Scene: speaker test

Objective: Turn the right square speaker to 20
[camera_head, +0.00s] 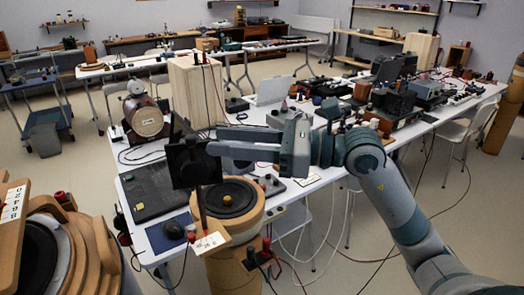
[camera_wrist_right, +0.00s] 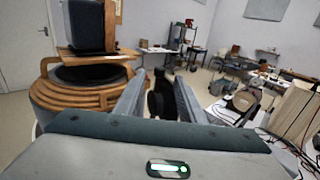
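The right square speaker (camera_head: 190,166) is a dark square panel on a thin post above a round wooden base (camera_head: 222,235) with a black top. A white scale plate (camera_head: 208,243) sits at the base's front; its digits are too small to read surely. My right gripper (camera_head: 212,141) reaches in from the right at the panel's upper right. In the right wrist view its fingers (camera_wrist_right: 160,88) are spread, with a dark part (camera_wrist_right: 168,103) in the gap; I cannot tell if they touch it. My left gripper is not in view.
Another wooden round unit (camera_head: 50,250) with a scale (camera_head: 12,203) is cut off at lower left. A laptop (camera_head: 150,190), a mouse (camera_head: 173,229) and a tall wooden box (camera_head: 196,92) are on the long white table (camera_head: 300,190). Cables hang at its front edge.

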